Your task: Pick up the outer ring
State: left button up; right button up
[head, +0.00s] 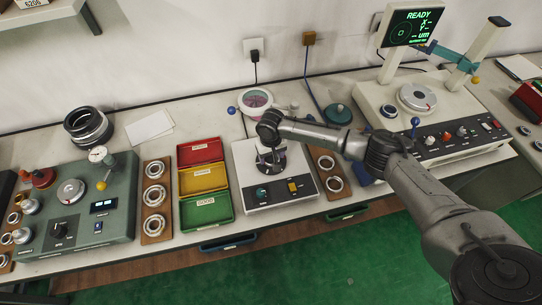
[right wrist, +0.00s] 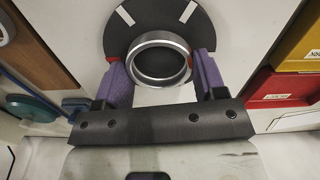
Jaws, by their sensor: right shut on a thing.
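The outer ring (right wrist: 160,80), a shiny metal ring, sits between the two purple finger pads of my right gripper (right wrist: 161,66) in the right wrist view. The pads touch it from both sides, and the gripper is shut on it. The ring is over the dark round plate (right wrist: 120,42) with white marks; I cannot tell whether it still touches the plate. In the head view my right gripper (head: 270,156) points down over the white device (head: 245,160), and the ring there is mostly hidden by the gripper. My left gripper is not in view.
Left of the white device stand red (head: 200,152), yellow (head: 204,179) and green (head: 207,213) bins. Wooden trays with rings stand on both sides (head: 156,200) (head: 330,172). A green gauge device (head: 85,210) is at left, a measuring machine (head: 430,115) at right.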

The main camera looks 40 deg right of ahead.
jog(key=shift+r, duration=0.55)
notch_tip(320, 180, up, 2)
jog(key=shift+r+p, duration=0.25)
jog(key=shift+p, duration=0.1)
jog(key=s+d+r+p, duration=0.5)
jog(key=s+r+p, duration=0.4)
jog(key=r, duration=0.3)
jog(key=shift+s+d, duration=0.3)
jog(key=shift+s, duration=0.3)
dwell(0.3)
